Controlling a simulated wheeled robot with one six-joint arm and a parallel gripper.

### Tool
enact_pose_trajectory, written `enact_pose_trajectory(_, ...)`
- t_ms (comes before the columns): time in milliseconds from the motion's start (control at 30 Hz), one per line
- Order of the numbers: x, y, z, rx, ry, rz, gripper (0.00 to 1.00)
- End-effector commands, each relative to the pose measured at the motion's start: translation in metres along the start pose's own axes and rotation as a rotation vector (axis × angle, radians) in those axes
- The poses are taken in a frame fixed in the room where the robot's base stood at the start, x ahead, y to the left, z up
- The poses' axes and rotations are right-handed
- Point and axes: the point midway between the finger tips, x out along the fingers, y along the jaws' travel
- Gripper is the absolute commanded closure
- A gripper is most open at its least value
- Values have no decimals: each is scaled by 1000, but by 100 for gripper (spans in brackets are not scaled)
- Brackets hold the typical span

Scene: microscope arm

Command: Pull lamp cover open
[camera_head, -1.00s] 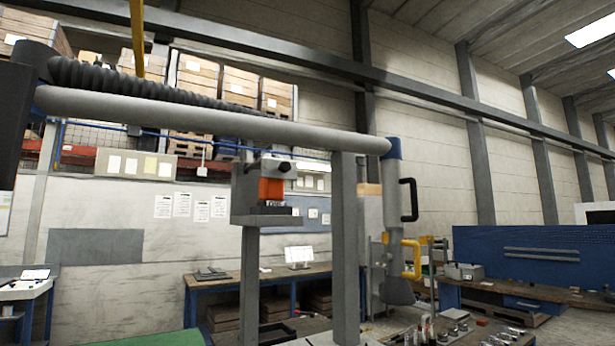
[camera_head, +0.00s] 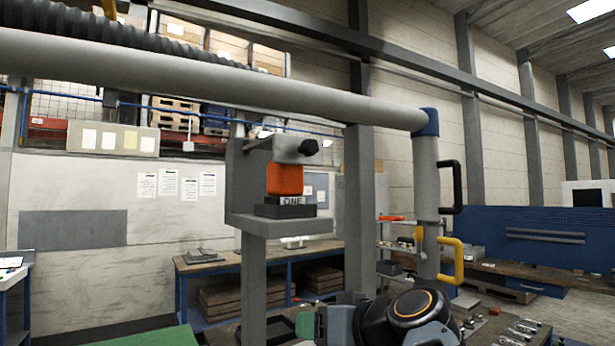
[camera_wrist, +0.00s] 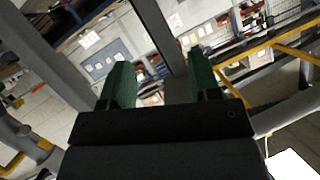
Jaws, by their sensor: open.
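A thick grey boom (camera_head: 210,85) crosses the head view and ends in a blue joint (camera_head: 427,122). From it hangs a grey vertical tube (camera_head: 425,185) with a black handle (camera_head: 457,188) and, below, a yellow handle (camera_head: 457,258). I cannot tell for certain which part is the lamp cover. The tube's lower end is hidden behind my arm. My gripper (camera_head: 318,325) is low in the head view, left of the tube and below the handles. In the wrist view my gripper (camera_wrist: 160,82) has its green fingers wide apart, with nothing between them.
A grey post stand (camera_head: 253,270) holds an orange block (camera_head: 285,179) on a dark base marked "ONE". A grey column (camera_head: 358,200) stands between it and the tube. A blue-legged workbench (camera_head: 215,265) is behind, and a blue panel (camera_head: 540,235) stands at the right.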

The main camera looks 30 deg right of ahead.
Motion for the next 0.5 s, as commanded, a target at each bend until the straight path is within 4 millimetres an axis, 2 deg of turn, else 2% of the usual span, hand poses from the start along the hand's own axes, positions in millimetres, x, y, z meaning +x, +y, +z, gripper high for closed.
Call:
enact_pose_trajectory(33, -27, -1, -39, -64, 127, 5, 43)
enact_pose_trajectory(100, -60, -11, -83, -170, 281, 2, 43)
enact_pose_trajectory(200, -103, -30, -129, -323, 459, 12, 43)
enact_pose_trajectory(333, -144, -53, -164, -485, 614, 30, 43)
enact_pose_trajectory(400, -158, -63, -175, -544, 664, 38, 43)
enact_pose_trajectory(500, -167, -72, -185, -593, 706, 42, 43)
